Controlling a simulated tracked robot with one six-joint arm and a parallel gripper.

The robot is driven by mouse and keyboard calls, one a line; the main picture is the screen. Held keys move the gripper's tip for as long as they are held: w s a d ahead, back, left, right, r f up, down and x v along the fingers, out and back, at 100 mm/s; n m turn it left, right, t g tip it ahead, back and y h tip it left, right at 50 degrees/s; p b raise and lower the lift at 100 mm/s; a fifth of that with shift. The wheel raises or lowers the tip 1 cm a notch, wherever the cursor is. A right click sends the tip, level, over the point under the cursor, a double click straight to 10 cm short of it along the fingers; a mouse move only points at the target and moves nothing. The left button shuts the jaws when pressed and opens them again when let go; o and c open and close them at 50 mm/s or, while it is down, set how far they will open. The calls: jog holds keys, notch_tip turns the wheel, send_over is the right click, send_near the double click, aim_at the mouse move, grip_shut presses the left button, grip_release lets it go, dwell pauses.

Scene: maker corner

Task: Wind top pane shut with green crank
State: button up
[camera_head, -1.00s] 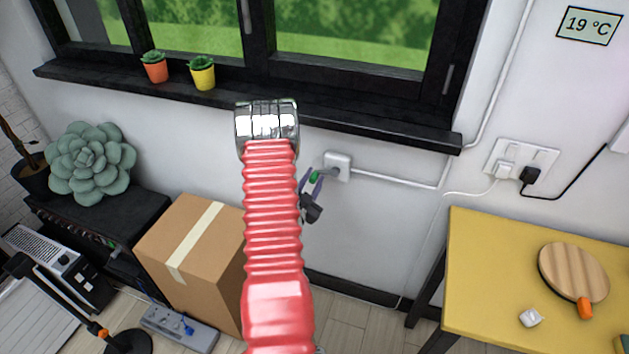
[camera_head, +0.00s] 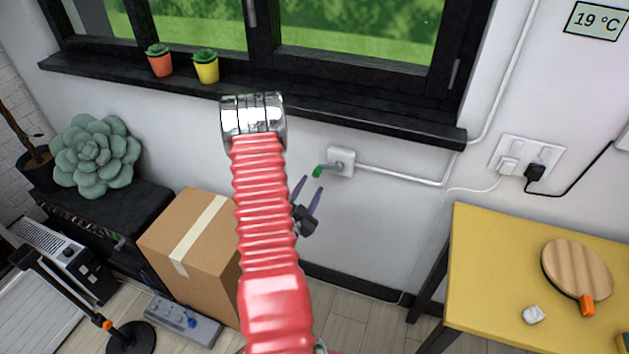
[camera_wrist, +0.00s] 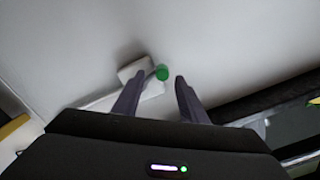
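The green crank (camera_head: 321,171) sticks out from a small white wall box (camera_head: 341,161) below the window sill. In the wrist view the green crank knob (camera_wrist: 162,73) shows just beyond and between the fingertips, with the white box (camera_wrist: 140,78) behind it. My gripper (camera_head: 311,184) is open and empty, its two purple-grey fingers apart, a little below the crank in the head view. The fingers also show in the wrist view (camera_wrist: 155,82). The window (camera_head: 350,30) shows only its lower part; the top pane is out of view.
A black sill (camera_head: 330,113) runs above the crank, with an orange pot (camera_head: 160,66) and a yellow pot (camera_head: 206,72) on it. A cardboard box (camera_head: 190,250) stands below left. A yellow table (camera_head: 490,265) stands at right. A white conduit (camera_head: 400,176) runs right from the wall box.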

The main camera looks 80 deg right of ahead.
jog(key=a, duration=0.6)
jog(key=shift+w+a, duration=0.3)
jog(key=shift+a, duration=0.05)
jog(key=shift+c, duration=0.6)
